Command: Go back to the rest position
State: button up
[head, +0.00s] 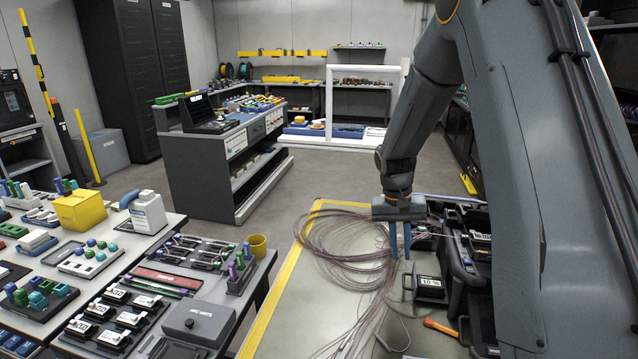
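My arm comes down from the upper right in the head view, and my gripper (400,243) points down over the worktable. Its two blue fingers stand a little apart, and I see nothing held between them. A loose coil of thin reddish fibre (335,243) spreads on the table to the left of and behind the fingers. A small black device with a lit display (430,283) sits just right of and below the fingertips. I cannot tell whether the fingertips touch any fibre.
The worktable (290,300) has a yellow-striped edge. A black open case (480,245) and an orange-handled tool (440,327) lie on its right. A side bench (205,290) on the left holds many parts and a yellow cup (257,246). Floor is free behind the table.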

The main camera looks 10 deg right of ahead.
jog(key=s+a+r+n, duration=0.1)
jog(key=s+a, duration=0.2)
jog(key=s, duration=0.4)
jog(key=s+a+r+n+t+y, duration=0.1)
jog(key=s+a, duration=0.3)
jog(key=s, duration=0.4)
jog(key=s+a+r+n+t, duration=0.1)
jog(key=s+a+r+n, duration=0.1)
jog(key=s+a, duration=0.2)
jog(key=s, duration=0.3)
jog(key=shift+s+r+y, duration=0.3)
jog(key=shift+y, duration=0.1)
